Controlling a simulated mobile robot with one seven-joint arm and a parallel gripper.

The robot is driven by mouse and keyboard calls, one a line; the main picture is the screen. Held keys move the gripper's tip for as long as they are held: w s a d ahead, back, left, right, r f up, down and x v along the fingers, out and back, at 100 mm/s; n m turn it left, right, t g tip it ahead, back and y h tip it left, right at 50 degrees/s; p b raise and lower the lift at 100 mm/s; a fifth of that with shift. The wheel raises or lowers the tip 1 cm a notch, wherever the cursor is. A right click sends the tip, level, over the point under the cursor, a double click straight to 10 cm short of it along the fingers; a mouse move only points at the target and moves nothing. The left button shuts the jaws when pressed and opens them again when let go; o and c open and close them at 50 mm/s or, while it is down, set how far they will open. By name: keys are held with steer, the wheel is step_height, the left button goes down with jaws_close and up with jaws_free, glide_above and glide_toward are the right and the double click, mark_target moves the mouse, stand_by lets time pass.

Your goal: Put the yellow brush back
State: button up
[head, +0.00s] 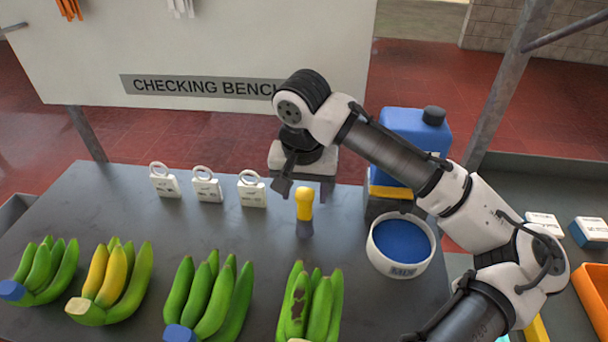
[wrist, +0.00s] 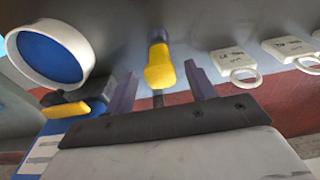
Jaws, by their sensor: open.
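The yellow brush (head: 304,206) stands upright on the dark bench, with its rounded yellow handle up and its grey lower part on the top. My gripper (head: 304,190) is open just behind and above it. In the wrist view the brush (wrist: 159,66) shows between the two spread fingers (wrist: 160,80), with gaps on both sides; I cannot tell how deep between them it stands. A dark block with a yellow pad-like piece (head: 390,192) stands right of the brush, before a blue jug; it also shows in the wrist view (wrist: 66,109).
A white bowl with blue inside (head: 400,270) stands at right, near my arm. White tags (head: 208,190) stand left of my gripper. Several banana bunches (head: 215,305) line the front. The blue jug (head: 415,130) stands behind the bowl. Bench between tags and bananas is clear.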

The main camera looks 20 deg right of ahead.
steer(key=r, duration=0.5)
steer(key=shift+s+a+r+b, duration=0.15)
steer(key=shift+s+r+b, duration=0.15)
steer(key=shift+s+r, duration=0.05)
steer(key=shift+s, duration=0.1)
